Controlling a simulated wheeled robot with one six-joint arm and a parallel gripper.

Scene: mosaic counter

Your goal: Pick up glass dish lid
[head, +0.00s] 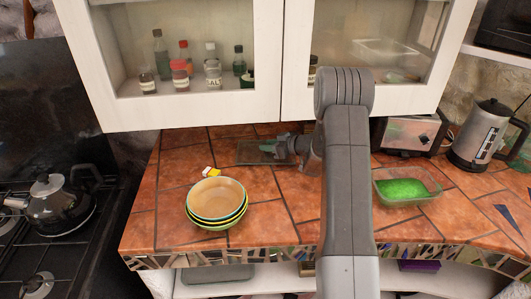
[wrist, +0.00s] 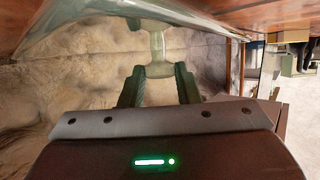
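The glass dish lid (head: 258,154) is a flat, dark, see-through rectangle at the back of the tiled counter, left of my arm in the head view. In the wrist view its clear pane shows along the top, with a pale green glass knob (wrist: 158,47) standing out from it. My gripper (head: 282,147) is at the lid's right part in the head view. In the wrist view its two dark green fingers (wrist: 159,76) flank the knob's wide end. I cannot tell whether they press on it. The lid appears to lie on the counter.
A glass dish with green contents (head: 405,190) stands to the right of my arm. Stacked bowls (head: 216,203) and a small yellow-and-white item (head: 211,172) are in front of the lid. A toaster (head: 411,134) and metal kettle (head: 483,134) stand at back right. The wall cabinet (head: 197,115) hangs above.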

